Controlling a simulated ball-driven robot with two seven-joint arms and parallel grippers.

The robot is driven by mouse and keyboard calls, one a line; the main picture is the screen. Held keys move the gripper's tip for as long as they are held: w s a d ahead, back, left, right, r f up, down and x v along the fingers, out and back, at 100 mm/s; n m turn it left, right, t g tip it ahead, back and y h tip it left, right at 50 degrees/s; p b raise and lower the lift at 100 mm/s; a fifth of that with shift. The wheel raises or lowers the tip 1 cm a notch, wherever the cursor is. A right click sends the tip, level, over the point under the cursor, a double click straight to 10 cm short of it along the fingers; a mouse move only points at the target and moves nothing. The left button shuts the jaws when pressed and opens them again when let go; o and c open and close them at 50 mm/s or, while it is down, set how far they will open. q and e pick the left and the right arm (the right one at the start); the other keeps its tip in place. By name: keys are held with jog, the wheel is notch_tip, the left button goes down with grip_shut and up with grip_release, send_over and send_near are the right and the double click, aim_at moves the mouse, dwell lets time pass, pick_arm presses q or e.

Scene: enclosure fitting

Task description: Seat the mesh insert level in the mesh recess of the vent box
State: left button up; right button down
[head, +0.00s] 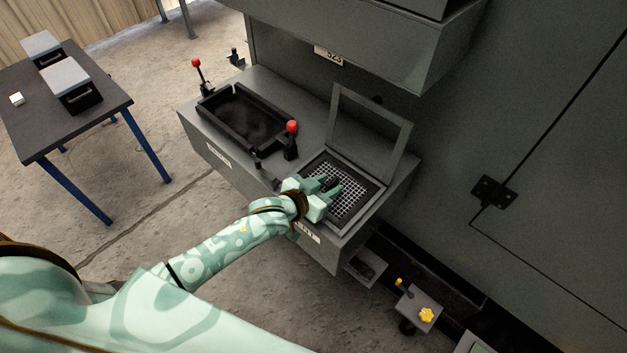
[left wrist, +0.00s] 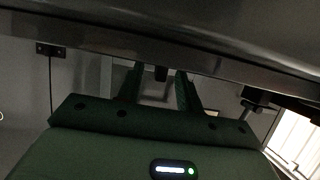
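The mesh insert (head: 349,203), a pale grid in a dark frame, lies in the recess of the vent box (head: 338,247) in the head view. It looks about flat, but my gripper covers part of it and I cannot tell if every edge is down. My left gripper (head: 329,185) is over the insert's left part, its fingers spread on either side of a small dark knob. In the left wrist view the two fingers (left wrist: 159,88) stand apart, with a dark stub (left wrist: 161,73) between them and gaps on both sides. My right gripper is not in view.
A hinged frame lid (head: 368,130) stands open behind the recess. A black tray (head: 246,117) and red-knobbed levers (head: 291,140) are to the left. The tall grey cabinet (head: 500,130) rises behind. A side table (head: 60,100) holds two boxes.

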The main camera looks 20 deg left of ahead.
pick_arm(q)
jog(key=p+v, duration=0.4)
jog(key=v, duration=1.2)
jog(key=shift+p, duration=0.3)
